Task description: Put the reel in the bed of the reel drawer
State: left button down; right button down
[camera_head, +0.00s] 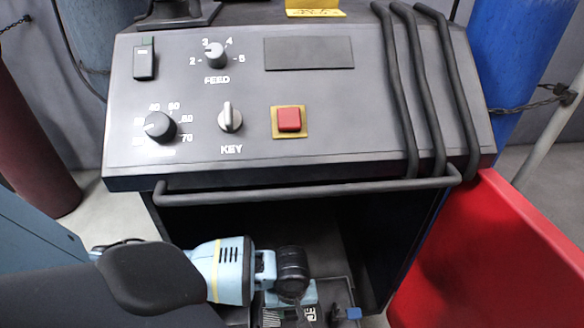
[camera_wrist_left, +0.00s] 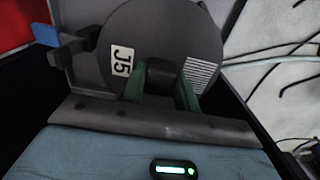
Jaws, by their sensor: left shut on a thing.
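The reel is a dark grey disc with a white J5 label and a striped patch; it fills the upper middle of the left wrist view (camera_wrist_left: 160,30). In the head view only part of it shows, at the bottom edge, around its label (camera_head: 310,314). My left gripper (camera_head: 288,298) is shut on the reel's raised dark hub, its green fingers (camera_wrist_left: 160,90) on either side of it. The reel drawer (camera_head: 342,292) lies low in the dark opening under the panel. The reel is over or in the drawer; I cannot tell whether it touches the bed. My right gripper is out of view.
The sloped control panel (camera_head: 350,85) and its front rail (camera_head: 310,190) overhang the opening. A blue-tipped black part (camera_head: 352,313) sits beside the reel. A red panel (camera_head: 490,260) stands at the right. Cables (camera_wrist_left: 285,65) lie on the floor.

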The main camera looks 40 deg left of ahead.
pick_arm(q)
jog(key=shift+w+f+b, duration=0.1)
jog(key=shift+f+b, duration=0.65)
jog(key=shift+f, duration=1.2)
jog(key=c, duration=1.1)
grip_release()
jog(key=shift+f, duration=0.1)
jog(key=shift+o, duration=0.2)
